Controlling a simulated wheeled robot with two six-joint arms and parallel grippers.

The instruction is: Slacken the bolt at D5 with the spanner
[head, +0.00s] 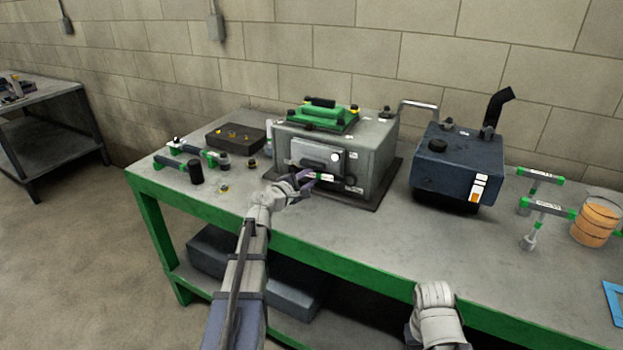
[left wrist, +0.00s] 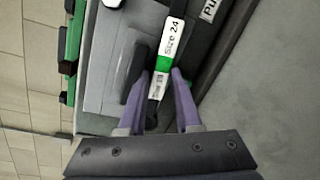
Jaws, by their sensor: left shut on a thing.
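My left gripper (head: 303,184) is at the front of the grey engine block (head: 372,150). It is shut on a spanner (head: 325,177) with a white and green label. In the left wrist view, the spanner (left wrist: 172,38) reads "Size 24" and runs between the two purple fingers (left wrist: 161,88). The spanner lies across the lower part of the block's front, below a light cover plate (head: 315,155). The bolt at D5 cannot be made out, and I cannot tell whether the spanner's head is on a bolt. My right gripper's fingers are not seen.
The block stands on a dark mat (head: 385,193) on the green-edged bench. A dark blue tank (head: 455,165) stands to its right. A dark bolt tray (head: 236,137) is left. The front bench strip is mostly clear.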

